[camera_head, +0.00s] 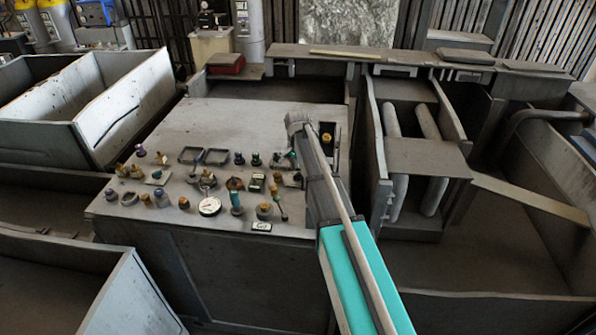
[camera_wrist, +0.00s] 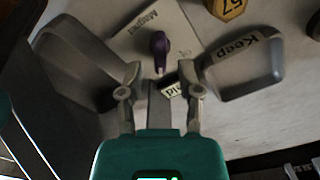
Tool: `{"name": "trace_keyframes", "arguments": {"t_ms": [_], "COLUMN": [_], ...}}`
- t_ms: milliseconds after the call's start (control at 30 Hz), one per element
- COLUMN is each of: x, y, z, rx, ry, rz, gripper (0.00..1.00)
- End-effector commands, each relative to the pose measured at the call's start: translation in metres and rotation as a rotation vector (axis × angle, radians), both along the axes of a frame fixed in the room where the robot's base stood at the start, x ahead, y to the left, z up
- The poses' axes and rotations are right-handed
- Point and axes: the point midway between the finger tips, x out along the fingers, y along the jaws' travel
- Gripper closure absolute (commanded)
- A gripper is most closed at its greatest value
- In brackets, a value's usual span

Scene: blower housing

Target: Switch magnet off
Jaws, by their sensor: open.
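In the wrist view, a purple knob (camera_wrist: 159,45) stands on a pale plate (camera_wrist: 145,25) marked "Magnet". My gripper (camera_wrist: 162,62) is open, its looped grey fingers splayed wide to the left and right of the knob. The knob lies between the fingers and ahead of the teal gripper body. I see no contact with it. In the head view, the grey control panel (camera_head: 235,125) carries several knobs and fittings, and my arm reaches over its right side. I cannot tell which fitting there is the magnet knob, nor make out the fingers.
A round gauge (camera_head: 209,206) and crowded knobs line the panel's front. Open metal bins (camera_head: 95,100) stand at left. A housing with pipes (camera_head: 428,155) stands at right. The panel's rear is clear.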

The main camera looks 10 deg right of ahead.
Motion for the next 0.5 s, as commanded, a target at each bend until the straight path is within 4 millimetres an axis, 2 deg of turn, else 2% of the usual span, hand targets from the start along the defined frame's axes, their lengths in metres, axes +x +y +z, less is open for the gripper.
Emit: {"name": "trace_keyframes", "arguments": {"t_ms": [200, 500], "x": [0.000, 0.000], "y": [0.000, 0.000], "z": [-0.012, -0.014], "rx": [0.000, 0.000], "ry": [0.000, 0.000], "rz": [-0.039, -0.037], "gripper": [0.54, 0.54]}}
